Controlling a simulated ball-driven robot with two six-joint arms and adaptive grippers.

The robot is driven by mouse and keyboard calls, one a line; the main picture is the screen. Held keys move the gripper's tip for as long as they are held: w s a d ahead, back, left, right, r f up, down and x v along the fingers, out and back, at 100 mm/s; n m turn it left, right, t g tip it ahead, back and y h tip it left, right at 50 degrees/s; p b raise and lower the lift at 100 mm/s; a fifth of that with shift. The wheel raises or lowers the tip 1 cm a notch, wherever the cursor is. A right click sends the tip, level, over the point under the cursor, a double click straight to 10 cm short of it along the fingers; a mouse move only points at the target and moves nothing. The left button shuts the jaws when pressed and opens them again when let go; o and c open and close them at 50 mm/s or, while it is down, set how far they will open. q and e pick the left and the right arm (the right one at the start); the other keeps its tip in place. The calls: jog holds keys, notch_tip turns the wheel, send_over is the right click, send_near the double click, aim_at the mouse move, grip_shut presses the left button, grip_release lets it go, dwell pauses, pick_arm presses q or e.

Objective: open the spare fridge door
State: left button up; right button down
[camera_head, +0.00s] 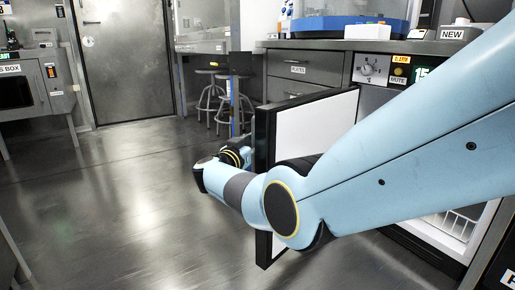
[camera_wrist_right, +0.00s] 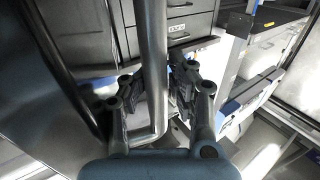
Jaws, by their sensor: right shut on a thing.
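The spare fridge door (camera_head: 325,125) stands wide open in the head view, swung out from the counter front. It shows its white inner face and dark edge. Part of the fridge's white interior with a wire rack (camera_head: 458,224) shows behind my right arm. My right gripper (camera_head: 238,153) is at the outer side of the door's free edge, partly hidden by my wrist. In the right wrist view, my right gripper (camera_wrist_right: 154,92) is shut on the grey vertical bar of the door handle (camera_wrist_right: 152,45), which runs between its fingers. My left gripper is not in view.
Drawers (camera_head: 297,70) under the counter stand behind the open door. Stools (camera_head: 209,100) stand further back. A grey room door (camera_head: 122,65) and a cabinet (camera_head: 32,85) are at the left. The floor (camera_head: 105,190) left of the fridge door is clear.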

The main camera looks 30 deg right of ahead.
jog(key=shift+w+a+f, duration=0.1)
jog(key=shift+w+a, duration=0.2)
jog(key=shift+a, duration=0.05)
jog(key=c, duration=1.2)
grip_release()
jog(key=shift+w+a, duration=0.1)
jog(key=shift+o, duration=0.2)
jog(key=v, duration=0.7)
jog(key=shift+s, duration=0.25)
